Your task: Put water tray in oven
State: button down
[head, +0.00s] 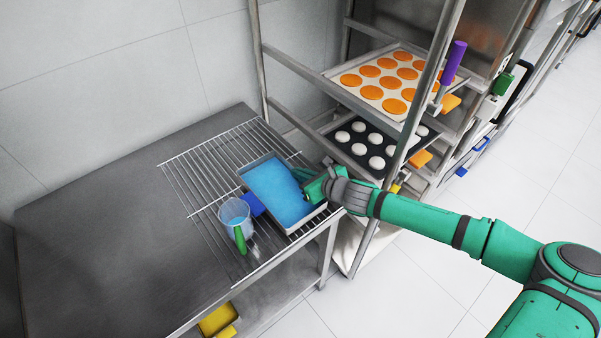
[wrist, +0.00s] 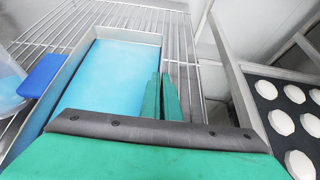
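The water tray (head: 278,190) is a rectangular metal tray with blue water in it. It is over the wire rack (head: 196,178) on the steel table, and I cannot tell whether it touches the rack. It also fills the middle of the wrist view (wrist: 108,75). My gripper (head: 304,174) is at the tray's right rim. In the wrist view its two green fingers (wrist: 161,92) are close together, in line with the tray's right wall, and look shut on it. The fingers hide the pinched part of the wall. No oven is clearly seen.
A clear jug (head: 235,212) with a green handle stands left of the tray. A rack to the right holds a tray of orange discs (head: 372,82) and a dark tray of white rounds (head: 362,153). The table's left is clear.

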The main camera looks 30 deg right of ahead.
jog(key=c, duration=2)
grip_release()
jog(key=shift+s, duration=0.1)
jog(key=shift+s+d+r, duration=0.1)
jog(key=shift+s+r, duration=0.1)
jog(key=v, duration=1.1)
jog(key=shift+s+r, duration=0.15)
jog(key=shift+s, duration=0.05)
